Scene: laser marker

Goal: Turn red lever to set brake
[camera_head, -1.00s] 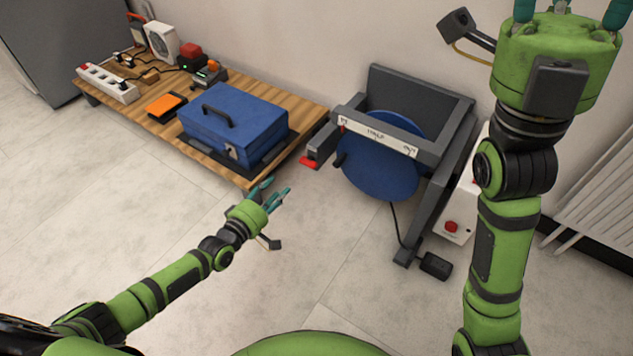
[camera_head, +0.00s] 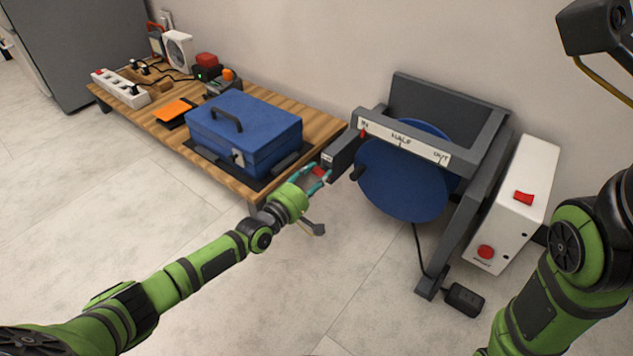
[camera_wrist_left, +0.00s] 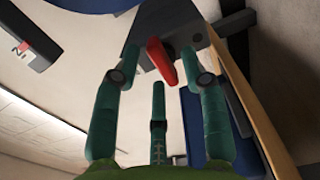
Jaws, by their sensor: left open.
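The red lever (camera_head: 320,172) sits at the end of a dark grey block on the left side of the grey frame that holds the blue disc. In the left wrist view the red lever (camera_wrist_left: 161,61) stands between the fingertips of my left gripper, and I cannot tell whether they touch it. My left gripper (camera_head: 314,180) is open, with its teal fingers reaching around the lever; it also shows in the left wrist view (camera_wrist_left: 160,80). My right arm shows at the right edge of the head view, but its fingers are out of the picture.
The grey frame (camera_head: 455,158) with the blue disc (camera_head: 400,185) stands right of the lever. A wooden table (camera_head: 325,125) with a blue case (camera_head: 245,130) is close on the left. A white control box (camera_head: 520,200) stands at the right.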

